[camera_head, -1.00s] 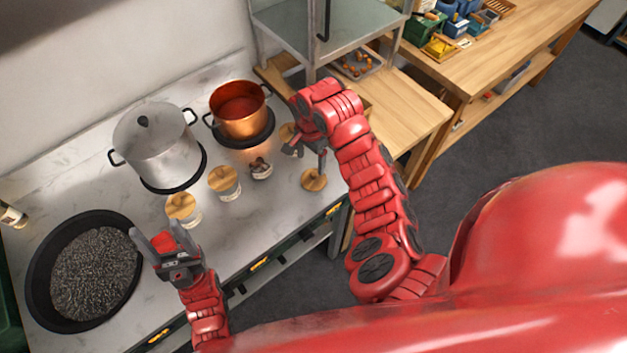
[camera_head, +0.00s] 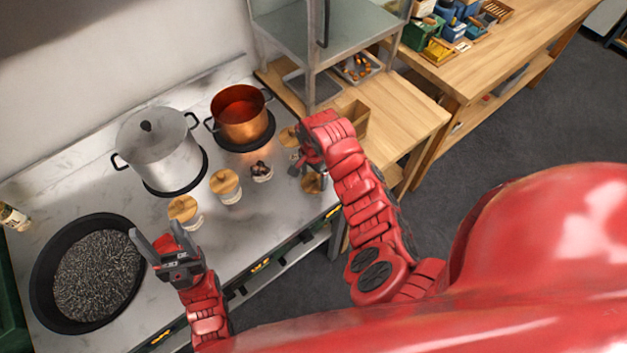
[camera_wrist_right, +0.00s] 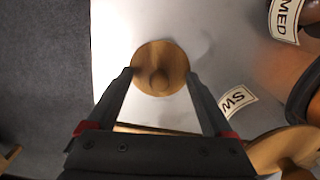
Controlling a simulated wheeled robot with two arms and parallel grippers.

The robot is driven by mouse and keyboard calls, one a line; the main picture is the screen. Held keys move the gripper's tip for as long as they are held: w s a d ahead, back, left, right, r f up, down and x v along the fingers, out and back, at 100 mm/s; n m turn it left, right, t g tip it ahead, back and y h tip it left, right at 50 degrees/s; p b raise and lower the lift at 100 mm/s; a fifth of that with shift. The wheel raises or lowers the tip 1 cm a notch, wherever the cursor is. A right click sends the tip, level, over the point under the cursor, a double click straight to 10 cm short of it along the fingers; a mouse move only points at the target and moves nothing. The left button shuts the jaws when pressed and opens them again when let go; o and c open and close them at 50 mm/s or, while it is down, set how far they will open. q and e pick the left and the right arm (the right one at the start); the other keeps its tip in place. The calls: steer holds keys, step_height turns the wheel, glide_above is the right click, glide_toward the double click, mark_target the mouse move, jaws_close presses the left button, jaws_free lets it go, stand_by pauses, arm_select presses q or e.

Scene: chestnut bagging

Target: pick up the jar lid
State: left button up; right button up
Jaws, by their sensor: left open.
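A round wooden jar lid (camera_head: 312,184) with a knob lies on the counter near its right end, partly hidden by my right gripper (camera_head: 306,168) in the head view. In the right wrist view the same lid (camera_wrist_right: 160,58) shows with its knob between my spread fingertips. My right gripper is open and points down at the lid; I cannot tell whether the fingers touch its rim. A second wooden lid (camera_head: 289,137) lies behind. An open jar (camera_head: 262,173) with dark contents stands to the left. My left gripper (camera_head: 157,247) is open and empty near the front edge.
Two wooden-lidded jars (camera_head: 229,188) (camera_head: 186,212) stand along the counter. A copper pot (camera_head: 240,118), a steel pot (camera_head: 158,150) and a black pan (camera_head: 42,290) stand behind and left. A wooden side table (camera_head: 405,110) adjoins at right.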

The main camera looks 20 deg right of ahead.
steer(key=shift+s, duration=0.1)
steer(key=c, duration=1.2)
jaws_close()
steer(key=shift+s, duration=0.1)
